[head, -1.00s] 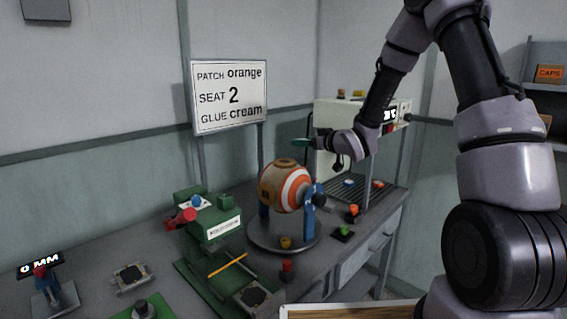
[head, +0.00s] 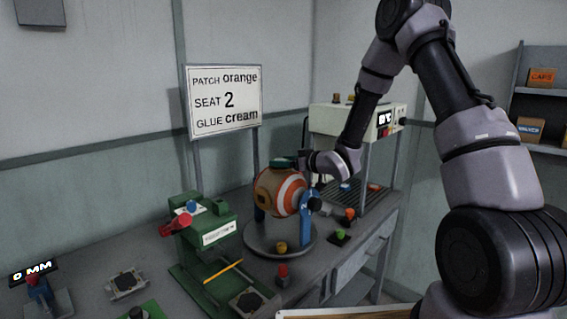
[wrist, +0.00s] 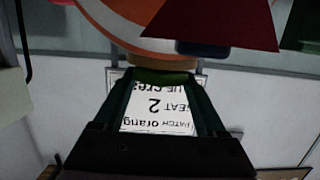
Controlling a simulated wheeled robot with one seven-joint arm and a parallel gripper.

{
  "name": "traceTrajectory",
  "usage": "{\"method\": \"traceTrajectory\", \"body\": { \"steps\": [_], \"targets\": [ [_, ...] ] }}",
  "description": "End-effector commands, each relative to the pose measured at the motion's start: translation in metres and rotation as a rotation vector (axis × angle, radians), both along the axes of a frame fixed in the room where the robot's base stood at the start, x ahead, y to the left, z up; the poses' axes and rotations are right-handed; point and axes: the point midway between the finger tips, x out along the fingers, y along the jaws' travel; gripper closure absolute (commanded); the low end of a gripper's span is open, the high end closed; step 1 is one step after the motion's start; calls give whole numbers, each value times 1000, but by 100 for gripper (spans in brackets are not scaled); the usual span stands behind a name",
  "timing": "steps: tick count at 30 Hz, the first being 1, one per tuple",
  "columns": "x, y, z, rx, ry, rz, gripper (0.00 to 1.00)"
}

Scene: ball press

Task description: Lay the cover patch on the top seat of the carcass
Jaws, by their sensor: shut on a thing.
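The carcass (head: 272,190) is a striped orange, white and tan ball held between blue posts on a round turntable. It also shows at the top of the wrist view (wrist: 125,20), with a tan band (wrist: 162,63) at its near edge. My gripper (head: 283,162) is right over the ball's top, in from the right. In the wrist view my gripper (wrist: 163,77) is shut on a thin green piece (wrist: 158,77), taken as the cover patch, seen nearly edge-on close to the tan band. I cannot tell whether they touch. The top seat is hidden under my gripper in the head view.
A sign (head: 227,101) behind reads patch orange, seat 2, glue cream. A green press-like device (head: 205,235) stands left of the ball. A cream machine on legs (head: 350,118) stands behind right. Coloured knobs, including a red one (head: 282,271), stand in front.

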Motion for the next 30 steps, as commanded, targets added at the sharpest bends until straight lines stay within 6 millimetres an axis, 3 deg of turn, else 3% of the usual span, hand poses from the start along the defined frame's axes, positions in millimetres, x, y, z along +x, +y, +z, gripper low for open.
{"method": "traceTrajectory", "body": {
  "steps": [11, 12, 13, 14, 23, 30],
  "targets": [
    [0, 0, -5, 0, -1, 0, 79],
    [0, 0, -5, 0, -3, 0, 15],
    [0, 0, -5, -1, -2, 0, 4],
    [0, 0, -5, -1, -2, 0, 0],
    [0, 0, -1, 0, -4, 1, 0],
    [-26, -28, 7, 0, -2, -3, 0]
  ]
}}
